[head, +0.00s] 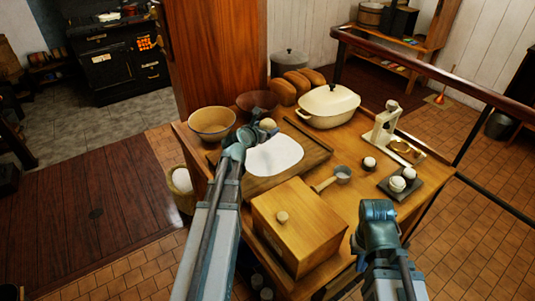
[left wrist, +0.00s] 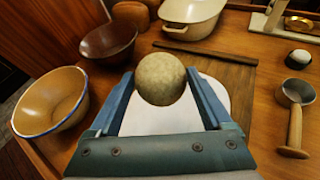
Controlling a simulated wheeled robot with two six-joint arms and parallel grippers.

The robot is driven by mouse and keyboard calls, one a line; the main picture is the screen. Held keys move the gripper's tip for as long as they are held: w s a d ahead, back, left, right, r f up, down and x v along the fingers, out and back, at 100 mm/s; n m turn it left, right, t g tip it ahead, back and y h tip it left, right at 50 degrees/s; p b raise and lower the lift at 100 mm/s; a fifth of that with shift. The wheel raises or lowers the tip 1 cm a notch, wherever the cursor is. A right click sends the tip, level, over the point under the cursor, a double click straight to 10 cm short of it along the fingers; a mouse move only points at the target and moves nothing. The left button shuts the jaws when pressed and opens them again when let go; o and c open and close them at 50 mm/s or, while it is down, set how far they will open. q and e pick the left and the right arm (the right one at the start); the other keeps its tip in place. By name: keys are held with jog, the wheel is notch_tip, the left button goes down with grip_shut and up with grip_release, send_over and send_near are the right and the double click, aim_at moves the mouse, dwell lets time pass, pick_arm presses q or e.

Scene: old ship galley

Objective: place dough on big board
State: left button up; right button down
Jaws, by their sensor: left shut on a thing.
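A round beige dough ball (left wrist: 160,78) sits between the fingers of my left gripper (left wrist: 160,95), which is shut on it. In the head view, the dough (head: 268,125) shows just beyond the left gripper (head: 250,135). The big wooden board (head: 314,157) lies on the table with a white patch (head: 275,156) on it. The dough is over the patch's far left side in the head view; its height above the board is hard to judge. My right gripper (head: 377,212) is apart, beyond the table's front right; its fingers are not clear.
A wooden box (head: 300,225) stands in front of the board. A metal scoop (head: 335,178) lies right of it. Bowls (head: 212,122), loaves (head: 297,82) and a cream pot (head: 328,105) stand behind. A dark tray (head: 402,185) with white balls and a scale (head: 383,127) are at right.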

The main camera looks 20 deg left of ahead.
pick_arm(q)
jog(key=b, duration=0.6)
send_over(266, 157)
jog(key=shift+w+f, duration=0.15)
jog(key=shift+f, duration=3)
jog(key=shift+f, duration=0.1)
notch_tip(266, 157, down, 4)
jog(key=b, duration=0.3)
jog(key=shift+r+b, duration=0.25)
jog(key=shift+b, duration=0.15)
jog(key=shift+f, duration=0.15)
jog(key=o, duration=1.4)
jog(key=shift+c, duration=0.2)
